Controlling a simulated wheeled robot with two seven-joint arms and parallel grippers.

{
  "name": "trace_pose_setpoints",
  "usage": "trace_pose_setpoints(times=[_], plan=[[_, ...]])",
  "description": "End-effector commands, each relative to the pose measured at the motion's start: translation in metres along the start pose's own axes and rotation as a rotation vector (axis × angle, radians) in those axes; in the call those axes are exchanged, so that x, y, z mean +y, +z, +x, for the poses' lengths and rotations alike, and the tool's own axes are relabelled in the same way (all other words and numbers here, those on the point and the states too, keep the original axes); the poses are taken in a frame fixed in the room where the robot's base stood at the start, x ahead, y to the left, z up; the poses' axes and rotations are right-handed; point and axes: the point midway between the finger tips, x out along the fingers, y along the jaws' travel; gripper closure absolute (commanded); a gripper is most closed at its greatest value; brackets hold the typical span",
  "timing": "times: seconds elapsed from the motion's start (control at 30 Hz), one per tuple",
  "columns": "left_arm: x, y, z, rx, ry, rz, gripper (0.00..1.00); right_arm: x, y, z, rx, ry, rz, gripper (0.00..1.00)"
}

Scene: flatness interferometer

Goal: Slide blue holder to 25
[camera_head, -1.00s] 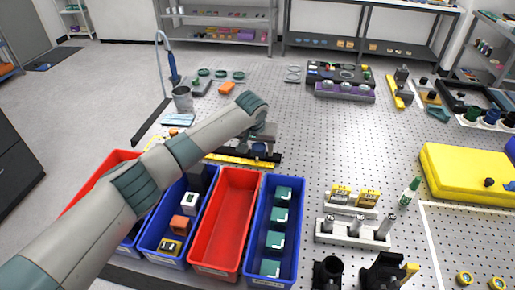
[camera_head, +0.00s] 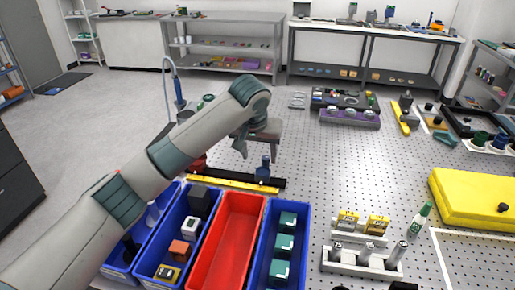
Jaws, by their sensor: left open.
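The blue holder (camera_head: 263,170) stands upright on a dark rail (camera_head: 226,174), near the rail's right end. A yellow scale (camera_head: 228,184) runs along the rail's near side; its numbers are too small to read. My left gripper (camera_head: 242,148) is open and empty, above and a little left of the blue holder, apart from it. My right gripper is not in view.
In front of the rail stand a red bin (camera_head: 229,238) and a blue bin (camera_head: 262,262) with teal blocks. A white stand (camera_head: 362,264) is at the front right, a yellow case (camera_head: 474,200) at the far right.

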Motion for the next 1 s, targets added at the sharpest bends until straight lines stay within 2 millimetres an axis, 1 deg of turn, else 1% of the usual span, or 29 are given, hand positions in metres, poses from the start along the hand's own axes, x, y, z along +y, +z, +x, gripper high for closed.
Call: trace_pose_setpoints(times=[0.03, 0.2, 0.33, 0.5, 1.0], plan=[[0.001, 0.0, -0.009, 0.004, 0.001, 0.001, 0.44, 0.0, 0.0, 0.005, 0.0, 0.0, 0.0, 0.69], [0.001, -0.001, -0.034, 0.003, 0.0, 0.001, 0.44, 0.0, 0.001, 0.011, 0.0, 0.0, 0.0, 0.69], [0.001, 0.0, -0.045, 0.001, 0.001, 0.001, 0.44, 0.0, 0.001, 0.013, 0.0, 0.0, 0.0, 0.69], [0.0, 0.0, -0.05, 0.0, -0.001, 0.001, 0.44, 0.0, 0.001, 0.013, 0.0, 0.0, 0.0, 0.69], [0.0, 0.0, -0.05, 0.0, 0.0, 0.001, 0.44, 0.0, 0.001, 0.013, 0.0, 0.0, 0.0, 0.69]])
